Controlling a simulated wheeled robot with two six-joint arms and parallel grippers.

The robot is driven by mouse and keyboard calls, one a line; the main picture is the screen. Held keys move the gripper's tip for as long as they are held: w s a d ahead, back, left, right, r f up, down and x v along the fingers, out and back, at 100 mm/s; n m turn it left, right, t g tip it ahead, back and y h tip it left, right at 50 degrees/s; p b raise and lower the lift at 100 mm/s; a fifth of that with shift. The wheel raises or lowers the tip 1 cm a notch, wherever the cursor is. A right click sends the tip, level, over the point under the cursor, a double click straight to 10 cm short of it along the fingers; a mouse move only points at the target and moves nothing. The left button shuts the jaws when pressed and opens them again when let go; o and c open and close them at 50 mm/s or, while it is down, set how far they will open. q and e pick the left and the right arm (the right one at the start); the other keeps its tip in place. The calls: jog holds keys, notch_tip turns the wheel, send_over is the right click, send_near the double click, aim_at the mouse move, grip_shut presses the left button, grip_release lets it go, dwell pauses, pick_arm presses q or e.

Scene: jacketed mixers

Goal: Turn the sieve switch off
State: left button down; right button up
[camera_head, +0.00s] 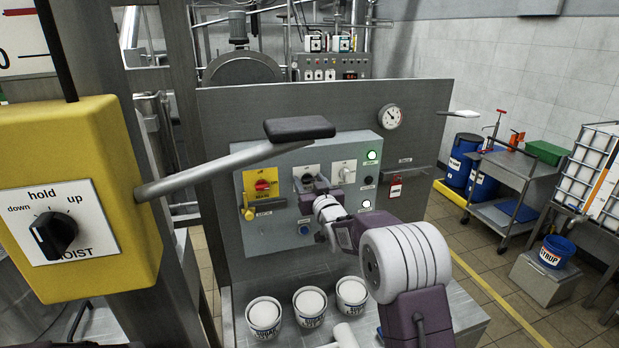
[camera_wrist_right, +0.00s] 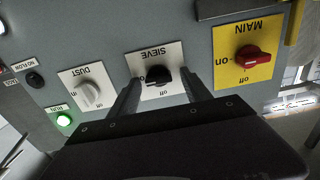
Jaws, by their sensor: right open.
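The sieve switch is a black knob (camera_wrist_right: 158,75) on a white plate marked SIEVE, which appears upside down in the right wrist view. Its "on" mark is at the left and its "off" mark below. I cannot tell for certain which mark the knob points at. My right gripper (camera_wrist_right: 160,84) is open, with one finger at each side of the knob; whether they touch it is unclear. In the head view the right gripper (camera_head: 309,186) is at the grey control panel (camera_head: 284,228), partly hiding the sieve plate (camera_head: 306,170). My left gripper is not in view.
The red main switch (camera_wrist_right: 252,56) and white dust switch (camera_wrist_right: 88,95) flank the sieve switch. A green lamp (camera_head: 372,155) is lit. Three white tubs (camera_head: 309,303) stand below.

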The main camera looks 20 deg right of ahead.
jog(key=shift+d, duration=0.1)
grip_shut()
jog(key=shift+f+n+b, duration=0.15)
jog(key=shift+n+b, duration=0.15)
jog(key=shift+b, duration=0.35)
jog(key=n+b, duration=0.5)
jog(key=b, duration=0.1)
jog(key=n+b, duration=0.5)
jog(key=b, duration=0.1)
jog(key=shift+a+f, duration=0.2)
jog(key=n+b, duration=0.2)
jog(key=n, duration=0.1)
jog(key=shift+n+b, duration=0.3)
jog(key=shift+r+n+b, duration=0.1)
jog(key=shift+n+b, duration=0.55)
jog(key=shift+n, duration=1.15)
grip_release()
jog(key=shift+a, duration=0.1)
